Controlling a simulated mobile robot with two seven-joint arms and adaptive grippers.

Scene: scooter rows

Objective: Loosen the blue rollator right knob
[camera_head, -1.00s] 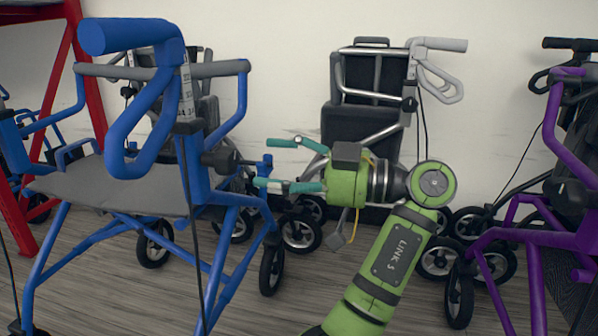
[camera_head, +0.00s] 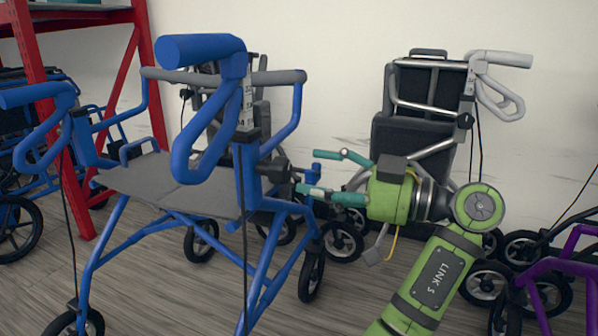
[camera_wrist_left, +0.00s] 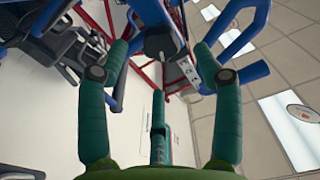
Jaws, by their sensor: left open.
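The blue rollator (camera_head: 262,222) stands upright at left centre in the head view, with a grey seat and blue handles. Its black knob (camera_head: 274,171) sticks out from the right side of the frame, below the near handle. My left gripper (camera_head: 307,171) is green with teal fingers. It is open and empty, just right of the knob and facing it. In the left wrist view, the spread fingers of the left gripper (camera_wrist_left: 160,58) frame the dark knob (camera_wrist_left: 157,43), which lies ahead near their tips. I see no clear contact. My right gripper is not in view.
A rollator with light grey handles (camera_head: 495,60) stands by the wall behind my arm. A purple rollator (camera_head: 550,265) is at the lower right. A red rack (camera_head: 145,75) and more blue rollators are at the left. Several wheels crowd the floor behind my gripper.

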